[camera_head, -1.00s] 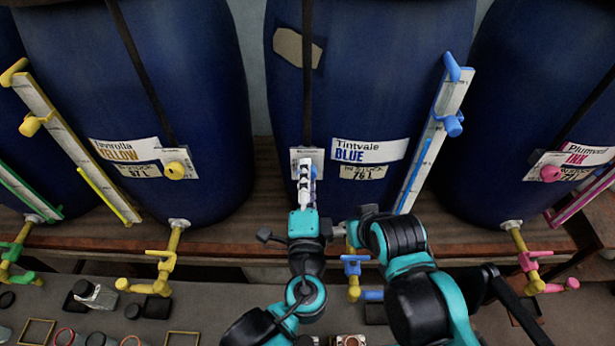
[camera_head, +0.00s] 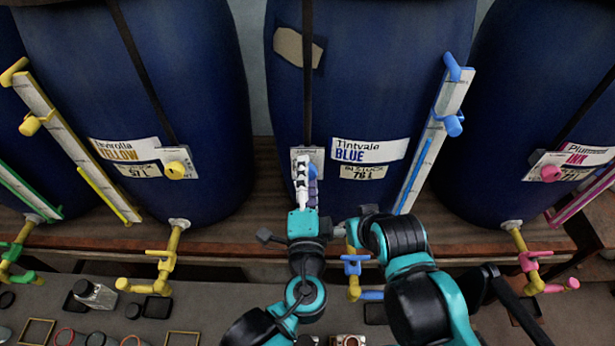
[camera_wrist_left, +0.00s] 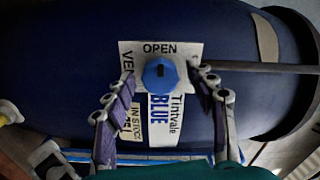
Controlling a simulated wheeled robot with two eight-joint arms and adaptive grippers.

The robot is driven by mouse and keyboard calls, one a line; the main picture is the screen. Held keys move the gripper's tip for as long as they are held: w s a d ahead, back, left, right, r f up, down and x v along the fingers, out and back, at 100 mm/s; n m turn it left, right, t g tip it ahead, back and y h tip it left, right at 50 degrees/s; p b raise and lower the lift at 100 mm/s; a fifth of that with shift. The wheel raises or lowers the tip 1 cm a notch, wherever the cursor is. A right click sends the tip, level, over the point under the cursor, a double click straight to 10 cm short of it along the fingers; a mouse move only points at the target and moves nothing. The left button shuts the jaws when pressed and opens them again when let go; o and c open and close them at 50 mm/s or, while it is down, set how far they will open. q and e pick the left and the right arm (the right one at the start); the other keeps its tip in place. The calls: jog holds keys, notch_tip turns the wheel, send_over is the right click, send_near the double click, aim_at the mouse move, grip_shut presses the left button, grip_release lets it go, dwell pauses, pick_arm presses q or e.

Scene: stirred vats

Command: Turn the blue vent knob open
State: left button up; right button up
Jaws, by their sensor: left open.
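The blue vent knob (camera_wrist_left: 160,74) is on a white plate (camera_wrist_left: 190,52) marked OPEN, on the front of the blue Tintvale vat (camera_head: 372,100). A small dark mark shows on the knob's face. In the head view the knob is hidden behind my left gripper (camera_head: 306,172), which points at the plate. In the left wrist view the left gripper (camera_wrist_left: 166,82) is open, with one finger on each side of the knob and a gap on both sides. I cannot tell how far the fingertips are from the plate. My right gripper is not visible.
A blue-fitted level gauge (camera_head: 437,135) stands right of the vat's label. A tap with a blue handle (camera_head: 352,264) is below, close to my arms. Yellow (camera_head: 125,110) and pink (camera_head: 560,110) vats flank this one. Small items lie at the lower left.

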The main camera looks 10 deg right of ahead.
pick_arm(q)
jog(key=s+a, duration=0.2)
jog(key=s, duration=0.9)
jog(key=shift+s+a, duration=0.2)
jog(key=shift+s, duration=0.15)
